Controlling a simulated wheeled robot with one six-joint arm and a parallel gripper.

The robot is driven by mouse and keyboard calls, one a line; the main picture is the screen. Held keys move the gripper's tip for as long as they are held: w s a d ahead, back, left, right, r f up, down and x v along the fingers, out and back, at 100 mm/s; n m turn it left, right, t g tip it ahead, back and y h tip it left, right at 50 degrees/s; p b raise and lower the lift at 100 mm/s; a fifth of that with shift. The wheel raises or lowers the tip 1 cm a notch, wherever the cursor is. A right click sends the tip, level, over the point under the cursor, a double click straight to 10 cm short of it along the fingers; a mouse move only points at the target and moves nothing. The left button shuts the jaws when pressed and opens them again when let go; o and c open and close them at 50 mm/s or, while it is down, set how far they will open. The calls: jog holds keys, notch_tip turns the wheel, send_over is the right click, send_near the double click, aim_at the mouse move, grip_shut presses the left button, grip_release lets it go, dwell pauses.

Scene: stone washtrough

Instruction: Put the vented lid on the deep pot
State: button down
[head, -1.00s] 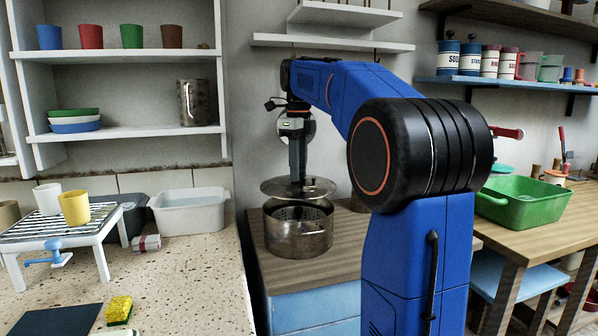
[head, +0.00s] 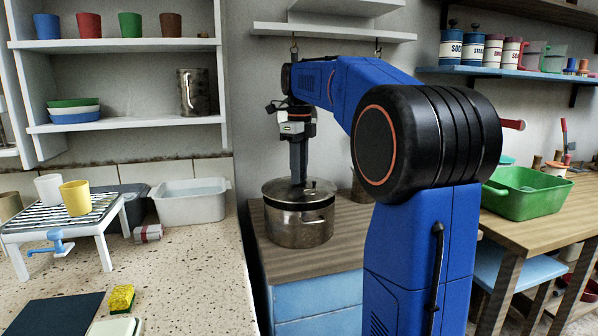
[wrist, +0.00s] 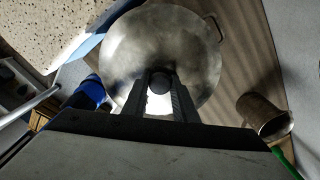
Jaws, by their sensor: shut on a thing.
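The deep pot (head: 298,231) is a steel pot standing on the wooden top of a blue cabinet. The vented lid (head: 318,190) is a round metal lid lying level over the pot's mouth, and its edge appears to meet the rim. In the wrist view the lid (wrist: 150,40) fills the middle and covers the pot's opening; a loop handle shows at its upper right. My gripper (head: 298,184) points straight down above the lid's centre. In the wrist view my gripper (wrist: 160,84) is shut on the lid's dark round knob (wrist: 161,83).
A metal mug (wrist: 263,115) stands on the wooden top (head: 275,262) beside the pot. A white basin (head: 190,202) and a rack with cups (head: 75,201) are on the speckled counter at left. A green tub (head: 528,195) is on the right table. Shelves hang above.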

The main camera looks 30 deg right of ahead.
jog(key=shift+f, duration=0.95)
dwell(2.5)
jog(key=c, duration=0.9)
grip_release()
jog(key=shift+r, duration=3.5)
jog(key=shift+s, duration=0.1)
